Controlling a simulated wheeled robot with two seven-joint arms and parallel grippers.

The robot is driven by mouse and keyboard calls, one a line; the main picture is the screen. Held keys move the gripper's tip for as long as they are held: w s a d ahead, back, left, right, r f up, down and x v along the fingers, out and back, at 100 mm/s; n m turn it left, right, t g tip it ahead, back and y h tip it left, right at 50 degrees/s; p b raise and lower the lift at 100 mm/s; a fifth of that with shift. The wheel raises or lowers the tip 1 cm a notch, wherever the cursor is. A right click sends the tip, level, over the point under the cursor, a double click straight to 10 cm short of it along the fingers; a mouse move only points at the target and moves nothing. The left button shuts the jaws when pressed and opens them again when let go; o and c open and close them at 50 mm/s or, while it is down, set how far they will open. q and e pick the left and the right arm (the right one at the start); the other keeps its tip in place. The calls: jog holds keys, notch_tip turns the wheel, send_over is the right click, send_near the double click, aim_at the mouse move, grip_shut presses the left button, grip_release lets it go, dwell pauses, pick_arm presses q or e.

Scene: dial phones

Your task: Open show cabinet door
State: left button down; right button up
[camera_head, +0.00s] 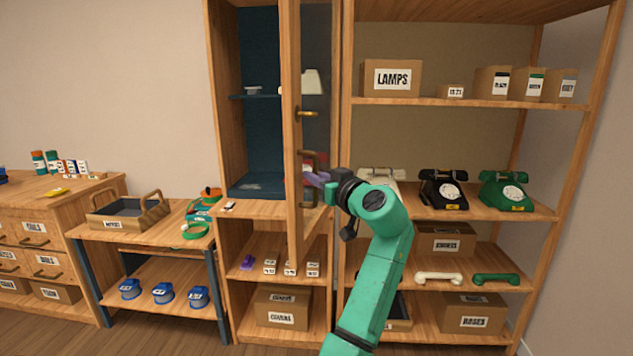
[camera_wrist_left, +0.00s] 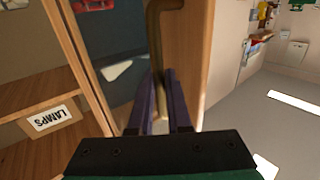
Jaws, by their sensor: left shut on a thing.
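The show cabinet (camera_head: 222,100) has a wooden frame and a dark blue inside. Its glass-paned wooden door (camera_head: 292,75) stands ajar, swung outward, and the left part of the inside shows past its edge. The door has a brass-brown bar handle (camera_head: 305,158), which also shows in the left wrist view (camera_wrist_left: 155,40). My left gripper (camera_head: 315,178) is at this handle. In the left wrist view its purple fingers (camera_wrist_left: 160,105) are closed around the lower end of the bar. My right gripper is in neither view.
Open shelves right of the cabinet hold boxes, a black phone (camera_head: 443,189), a green phone (camera_head: 505,190) and handsets.

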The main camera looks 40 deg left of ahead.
pick_arm(q)
jog(key=shift+w+d+r, duration=0.15)
jog(key=shift+d, duration=0.1)
jog(key=c, duration=0.9)
grip_release()
jog(key=shift+o, duration=0.2)
jog(key=shift+w, duration=0.15)
jog(key=shift+d, duration=0.1)
jog(key=b+v, duration=0.2)
jog(key=v, duration=1.2)
jog(key=shift+s+d, duration=0.15)
jog(key=shift+s, duration=0.05)
jog(key=shift+w, duration=0.1)
